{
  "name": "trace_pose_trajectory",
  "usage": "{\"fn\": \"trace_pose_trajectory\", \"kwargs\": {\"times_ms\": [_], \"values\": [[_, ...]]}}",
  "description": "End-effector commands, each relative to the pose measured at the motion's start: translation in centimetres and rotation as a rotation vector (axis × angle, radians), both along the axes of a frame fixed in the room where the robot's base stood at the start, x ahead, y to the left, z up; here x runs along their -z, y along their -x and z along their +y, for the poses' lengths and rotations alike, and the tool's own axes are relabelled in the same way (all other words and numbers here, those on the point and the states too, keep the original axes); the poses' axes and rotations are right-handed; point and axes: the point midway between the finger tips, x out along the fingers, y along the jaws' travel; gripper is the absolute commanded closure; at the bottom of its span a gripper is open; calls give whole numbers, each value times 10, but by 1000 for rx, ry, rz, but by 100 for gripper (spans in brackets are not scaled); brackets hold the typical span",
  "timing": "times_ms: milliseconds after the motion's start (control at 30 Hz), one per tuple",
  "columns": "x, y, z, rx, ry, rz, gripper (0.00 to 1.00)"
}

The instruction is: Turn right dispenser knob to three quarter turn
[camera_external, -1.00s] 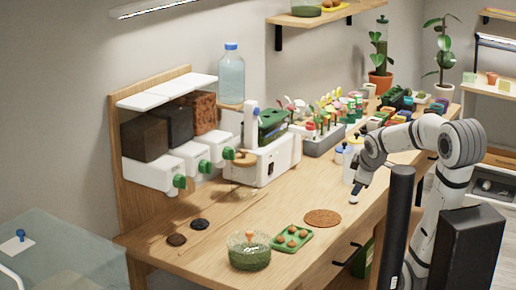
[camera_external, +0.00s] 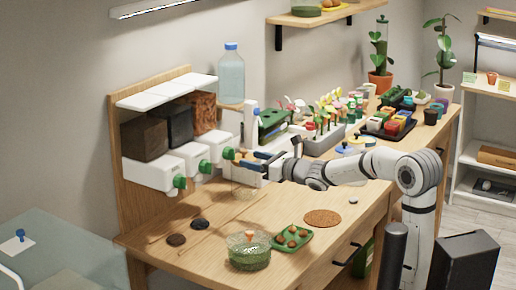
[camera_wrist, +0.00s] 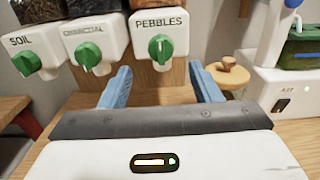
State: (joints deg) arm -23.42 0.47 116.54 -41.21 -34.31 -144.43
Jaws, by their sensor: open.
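The right dispenser, labelled PEBBLES, has a round green knob (camera_wrist: 160,48) on its white front in the wrist view. The knob's raised ridge looks roughly upright. In the external view the same knob (camera_external: 228,153) is the rightmost of three green knobs. My gripper (camera_wrist: 160,70) is open, its blue fingers apart and pointing toward the PEBBLES dispenser, one to each side below the knob. Nothing is between the fingers. In the external view my gripper (camera_external: 246,160) is just right of the knob, apart from it.
The CHARCOAL knob (camera_wrist: 88,56) and SOIL knob (camera_wrist: 27,63) are to the left. A round wooden piece (camera_wrist: 228,73) and a white machine (camera_wrist: 285,85) stand close on the right. In front, a green bowl (camera_external: 249,258) and green tray (camera_external: 299,246) sit on the bench.

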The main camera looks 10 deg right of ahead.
Motion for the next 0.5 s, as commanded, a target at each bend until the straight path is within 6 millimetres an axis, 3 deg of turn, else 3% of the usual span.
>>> {"fn": "trace_pose_trajectory", "kwargs": {"times_ms": [300, 500], "values": [[0, -36, 36, 1, -1, 6, 43], [0, -48, 47, 3, -2, 6, 43]]}}
